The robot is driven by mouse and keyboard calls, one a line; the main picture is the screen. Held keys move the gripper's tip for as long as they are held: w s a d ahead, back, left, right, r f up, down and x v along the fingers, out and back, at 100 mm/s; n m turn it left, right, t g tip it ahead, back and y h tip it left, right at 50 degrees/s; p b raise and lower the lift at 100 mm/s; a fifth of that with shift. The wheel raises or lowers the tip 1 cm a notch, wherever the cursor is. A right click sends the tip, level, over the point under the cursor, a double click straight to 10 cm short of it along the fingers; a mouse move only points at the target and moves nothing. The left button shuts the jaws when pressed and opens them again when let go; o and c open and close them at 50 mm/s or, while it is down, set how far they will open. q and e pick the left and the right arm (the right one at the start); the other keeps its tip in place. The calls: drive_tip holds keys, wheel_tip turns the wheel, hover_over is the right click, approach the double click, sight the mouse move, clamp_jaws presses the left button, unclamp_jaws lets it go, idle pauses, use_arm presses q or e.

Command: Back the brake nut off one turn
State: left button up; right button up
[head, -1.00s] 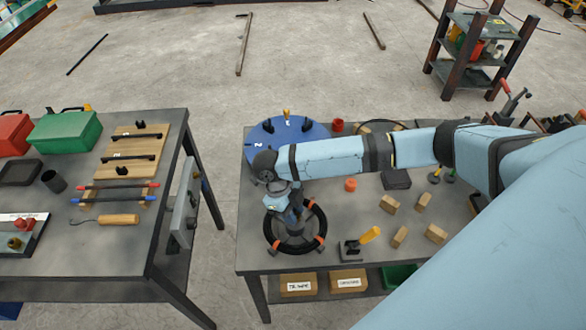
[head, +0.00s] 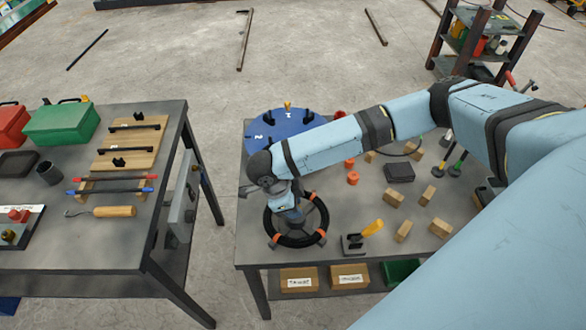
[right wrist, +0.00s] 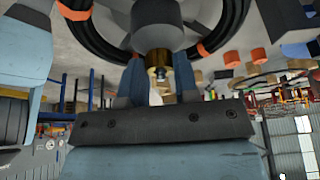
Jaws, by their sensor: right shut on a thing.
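A black handwheel (head: 270,226) with orange marks on its rim sits at the front left of the right-hand table. Its dark rim also shows at the top of the right wrist view (right wrist: 97,38). My right gripper (head: 291,217) is over the wheel's hub and hides much of it in the head view. In the right wrist view, my right gripper's fingers (right wrist: 160,75) are shut on a brass nut (right wrist: 157,59) below the wheel's grey hub (right wrist: 157,18). The nut is hidden in the head view. My left gripper is in neither view.
A blue numbered disc (head: 280,128) stands behind the wheel. A yellow-handled tool on a dark block (head: 353,244) is right of the wheel, near several wooden blocks (head: 403,231). A second table (head: 95,238) with tools stands left, across a gap.

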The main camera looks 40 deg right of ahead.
idle(0.3)
drive_tip(key=o, duration=0.9)
drive_tip(key=v, duration=1.3)
drive_tip(key=shift+a+r+b, duration=0.1)
drive_tip(key=shift+r+b, duration=0.3)
